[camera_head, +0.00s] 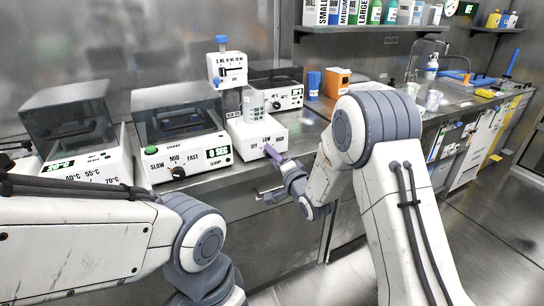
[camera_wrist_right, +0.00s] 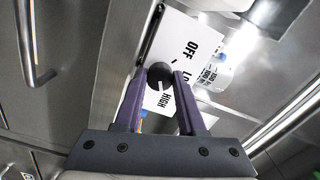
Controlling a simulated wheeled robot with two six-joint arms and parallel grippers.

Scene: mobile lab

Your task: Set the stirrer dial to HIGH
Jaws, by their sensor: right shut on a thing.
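The stirrer (camera_head: 243,138) is a white box on the bench with OFF and LOW on its front in the head view. My right gripper (camera_head: 270,152) has its purple fingers at the front of the stirrer and hides the dial there. In the right wrist view the black round dial (camera_wrist_right: 158,75) sits between the fingertips of my right gripper (camera_wrist_right: 160,80), which is shut on it. OFF, LOW and HIGH are printed around it. A pale mark shows on the dial's HIGH side, but its exact direction is hard to tell. My left gripper is out of view.
A clear beaker (camera_head: 253,104) stands on the stirrer. A shaker (camera_head: 181,138) marked SLOW, MID and FAST stands to its left, with another lidded device (camera_head: 75,130) beyond. Blue and orange containers (camera_head: 337,83) stand to the right. The floor before the bench is open.

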